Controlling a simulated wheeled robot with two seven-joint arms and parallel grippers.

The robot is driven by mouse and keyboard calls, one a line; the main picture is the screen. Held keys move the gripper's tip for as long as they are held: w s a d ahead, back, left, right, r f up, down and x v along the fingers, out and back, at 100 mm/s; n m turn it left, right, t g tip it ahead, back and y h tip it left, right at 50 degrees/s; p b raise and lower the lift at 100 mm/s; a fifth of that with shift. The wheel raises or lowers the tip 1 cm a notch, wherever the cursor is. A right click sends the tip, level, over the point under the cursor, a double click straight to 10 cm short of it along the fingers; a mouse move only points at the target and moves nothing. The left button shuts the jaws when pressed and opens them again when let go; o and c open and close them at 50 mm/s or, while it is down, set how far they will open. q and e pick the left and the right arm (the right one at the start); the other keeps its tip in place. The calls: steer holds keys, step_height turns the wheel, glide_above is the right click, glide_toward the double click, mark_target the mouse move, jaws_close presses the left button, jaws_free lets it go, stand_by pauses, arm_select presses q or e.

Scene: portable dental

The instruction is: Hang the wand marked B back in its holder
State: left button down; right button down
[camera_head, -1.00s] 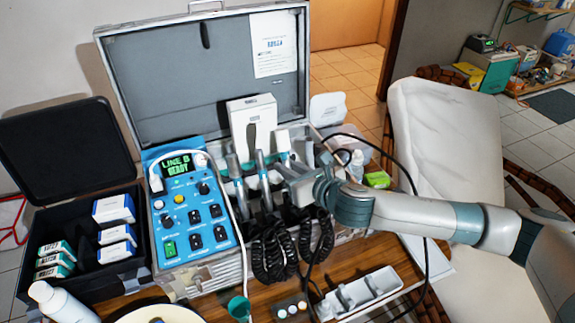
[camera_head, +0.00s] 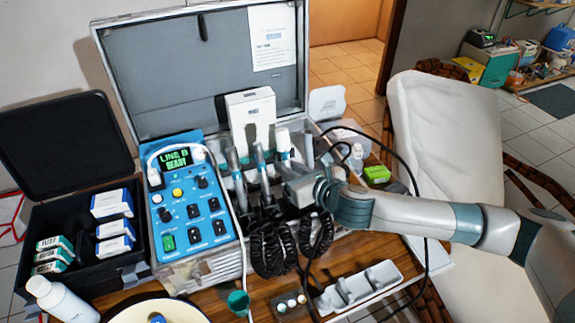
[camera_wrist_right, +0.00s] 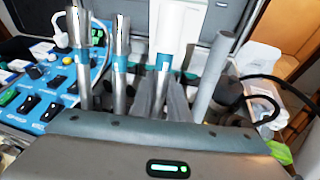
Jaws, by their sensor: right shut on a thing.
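Several upright wands stand in a row of holders in the open case (camera_head: 200,268). My right gripper (camera_head: 289,180) is at the right part of this row, shut on a wand with a white upper part and a teal band (camera_head: 283,140). In the right wrist view this wand (camera_wrist_right: 165,40) stands nearly upright between my fingers (camera_wrist_right: 162,95). Two silver wands with teal bands (camera_wrist_right: 120,60) (camera_wrist_right: 78,55) stand to its left. No letter B is legible on a wand. My gripper hides the held wand's lower end, so I cannot tell how it sits in its holder. My left gripper is not in view.
The blue control panel (camera_head: 190,215) reads "LINE B READY". A grey post (camera_wrist_right: 215,75) stands close right of my fingers. Black coiled cords (camera_head: 270,250) hang in front. A white tray (camera_head: 360,287) lies on the wooden table; a black hose (camera_head: 424,230) loops at the right.

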steer(key=shift+s+f, duration=0.1)
steer(key=shift+f, duration=0.25)
steer(key=c, duration=1.6)
jaws_free()
steer(key=shift+s+d, duration=0.1)
steer(key=shift+p+v, duration=0.85)
steer(key=shift+v, duration=0.35)
steer(key=p+v, duration=0.3)
steer(key=v, duration=0.2)
steer(key=shift+s+d, duration=0.1)
steer(key=shift+s, duration=0.1)
